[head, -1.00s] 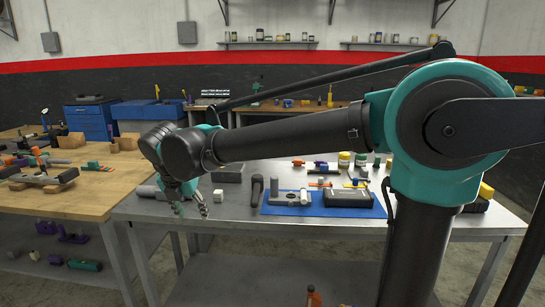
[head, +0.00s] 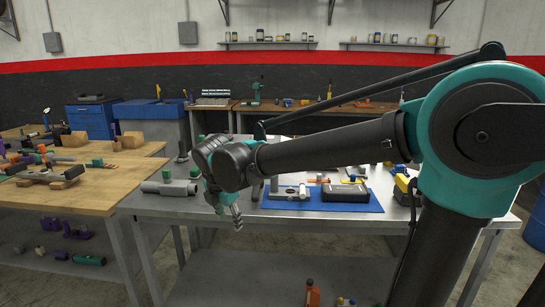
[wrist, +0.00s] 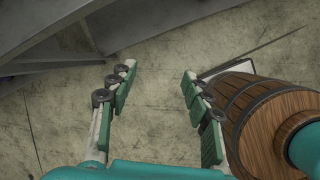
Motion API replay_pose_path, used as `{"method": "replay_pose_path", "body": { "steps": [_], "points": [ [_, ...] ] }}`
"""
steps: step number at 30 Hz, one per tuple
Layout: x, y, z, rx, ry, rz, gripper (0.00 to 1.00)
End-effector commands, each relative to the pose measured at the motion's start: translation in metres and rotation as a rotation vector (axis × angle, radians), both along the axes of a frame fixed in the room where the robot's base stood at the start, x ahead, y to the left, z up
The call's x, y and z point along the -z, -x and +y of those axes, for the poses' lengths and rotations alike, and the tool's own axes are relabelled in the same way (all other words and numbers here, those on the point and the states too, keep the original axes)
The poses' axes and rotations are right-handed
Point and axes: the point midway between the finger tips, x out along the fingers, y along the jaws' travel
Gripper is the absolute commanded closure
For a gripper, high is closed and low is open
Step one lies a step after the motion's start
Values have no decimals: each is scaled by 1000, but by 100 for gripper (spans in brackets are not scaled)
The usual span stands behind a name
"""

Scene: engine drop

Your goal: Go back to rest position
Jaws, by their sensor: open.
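My gripper (head: 229,218) hangs near the front edge of the grey metal table (head: 150,207) in the head view, fingers pointing down. In the wrist view my gripper (wrist: 155,95) is open, with nothing between its two green-padded fingers. The concrete floor shows below them. A wooden barrel with dark bands (wrist: 245,105) stands at the right in the wrist view, close to the right finger; I cannot tell whether they touch.
The grey table carries a blue mat (head: 375,206) with a black case (head: 345,191) and a grey cylindrical part (head: 170,187). A wooden workbench (head: 100,195) with tools stands at the left. An orange bottle (head: 312,293) is on the lower shelf.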

Motion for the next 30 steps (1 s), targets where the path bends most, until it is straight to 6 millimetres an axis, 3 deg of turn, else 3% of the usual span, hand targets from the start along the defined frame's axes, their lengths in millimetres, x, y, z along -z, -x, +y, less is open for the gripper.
{"method": "replay_pose_path", "body": {
  "steps": [5,9,14,18,24,30],
  "points": [
    [29,-9,-66,353,-128,5,51],
    [59,-6,-131,734,-268,5,51],
    [93,11,-198,1176,-431,-3,51],
    [122,37,-249,1562,-577,-16,51],
    [157,77,-298,2041,-771,-36,51],
    [173,99,-316,2271,-869,-46,51]
  ]
}}
